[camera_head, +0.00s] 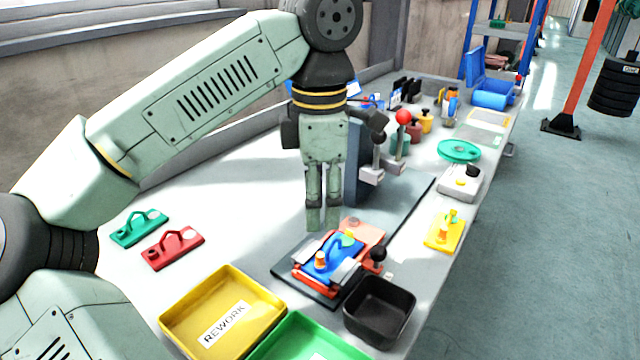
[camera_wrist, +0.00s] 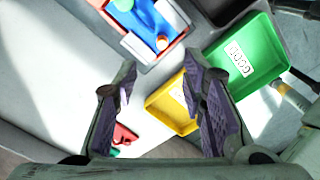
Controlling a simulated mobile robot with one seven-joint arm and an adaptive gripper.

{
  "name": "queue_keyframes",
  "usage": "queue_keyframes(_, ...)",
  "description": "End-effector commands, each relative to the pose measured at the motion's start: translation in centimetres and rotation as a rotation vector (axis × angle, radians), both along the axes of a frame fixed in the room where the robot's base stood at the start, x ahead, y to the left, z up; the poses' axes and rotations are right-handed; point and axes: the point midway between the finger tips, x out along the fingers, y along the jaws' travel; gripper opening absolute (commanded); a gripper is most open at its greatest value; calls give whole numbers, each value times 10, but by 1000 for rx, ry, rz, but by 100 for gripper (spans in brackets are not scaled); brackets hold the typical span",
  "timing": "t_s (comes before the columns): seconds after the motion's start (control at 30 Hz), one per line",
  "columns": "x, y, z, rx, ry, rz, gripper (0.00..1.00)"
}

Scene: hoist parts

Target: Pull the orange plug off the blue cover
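The blue cover (camera_head: 347,257) sits in a red-orange fixture on a dark plate, with a raised blue handle. The orange plug (camera_head: 320,261) stands upright on its near left end. A yellow-green knob (camera_head: 348,238) is at the other end. My gripper (camera_head: 322,222) points down above and behind the fixture, apart from the plug. In the wrist view its two fingers (camera_wrist: 163,105) are wide apart with nothing between them.
A yellow REWORK tray (camera_head: 188,320), a green tray (camera_head: 290,335) and a black bin (camera_head: 381,335) stand in front. Green (camera_head: 136,232) and red (camera_head: 174,252) covers lie at left, a yellow one (camera_head: 440,236) at right. A red-knobbed lever (camera_head: 403,118) rises behind the fixture.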

Motion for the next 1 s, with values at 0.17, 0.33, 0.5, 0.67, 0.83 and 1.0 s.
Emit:
queue_keyframes(0.17, -1, 0, -29, -3, 4, -3, 38)
queue_keyframes(0.33, -1, 0, -60, -2, 3, -2, 38)
queue_keyframes(0.5, -1, -1, -84, -3, 3, -2, 38)
queue_keyframes(0.67, -1, -1, -96, -4, 0, -2, 38)
queue_keyframes(0.83, -1, -1, -99, -4, 0, -2, 38)
queue_keyframes(1.0, -1, -1, -99, -3, 1, -2, 36)
